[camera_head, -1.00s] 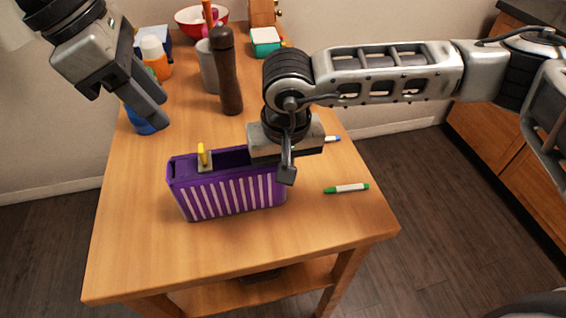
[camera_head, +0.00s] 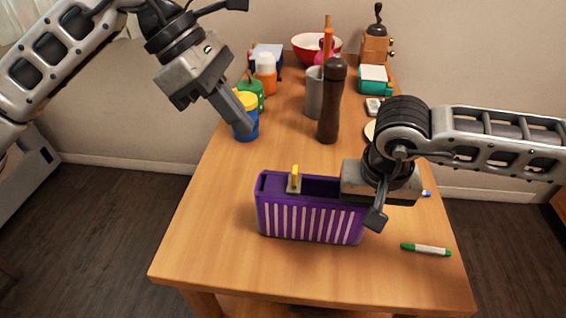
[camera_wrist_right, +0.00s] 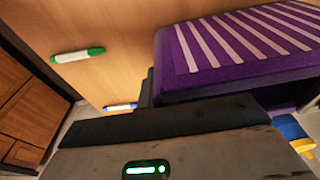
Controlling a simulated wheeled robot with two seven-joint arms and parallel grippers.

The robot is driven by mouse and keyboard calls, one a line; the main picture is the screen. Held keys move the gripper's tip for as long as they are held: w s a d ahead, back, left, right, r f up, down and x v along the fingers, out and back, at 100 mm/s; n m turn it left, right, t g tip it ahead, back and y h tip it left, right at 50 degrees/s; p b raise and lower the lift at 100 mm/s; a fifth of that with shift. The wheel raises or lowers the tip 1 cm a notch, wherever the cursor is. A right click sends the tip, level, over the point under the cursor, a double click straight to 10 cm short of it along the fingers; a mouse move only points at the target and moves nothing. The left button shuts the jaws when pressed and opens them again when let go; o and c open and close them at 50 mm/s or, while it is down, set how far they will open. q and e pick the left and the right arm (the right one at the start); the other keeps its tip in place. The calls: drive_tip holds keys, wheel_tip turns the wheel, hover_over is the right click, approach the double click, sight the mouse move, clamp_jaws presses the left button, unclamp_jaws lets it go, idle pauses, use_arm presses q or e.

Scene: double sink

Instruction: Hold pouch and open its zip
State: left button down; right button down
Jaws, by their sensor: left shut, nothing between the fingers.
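The purple pouch (camera_head: 310,215) with white stripes stands upright on the table. Its top shows a dark purple gap, and the yellow zip pull (camera_head: 294,178) sits near its left end. My left gripper (camera_head: 241,122) is shut and empty, raised left of the pouch and in front of a blue cup, clear of the pull.
A green-capped marker (camera_head: 426,249) lies to the right. The table's front and left are clear.

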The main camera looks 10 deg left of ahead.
use_arm(q)
drive_tip(key=a+f+h, duration=0.1)
drive_tip(key=a+h, duration=0.1)
drive_tip(key=a, duration=0.4)
drive_tip(key=shift+w+a+h, duration=0.3)
drive_tip(key=shift+f, duration=0.1)
approach(291, 181)
wheel_tip(291, 181, down, 3)
drive_tip(key=d, duration=0.3)
drive_tip(key=shift+s+d+f+m, duration=0.15)
drive_tip(key=shift+s+d+m, duration=0.05)
drive_tip(key=shift+m, duration=0.1)
drive_tip(key=shift+d, duration=0.45)
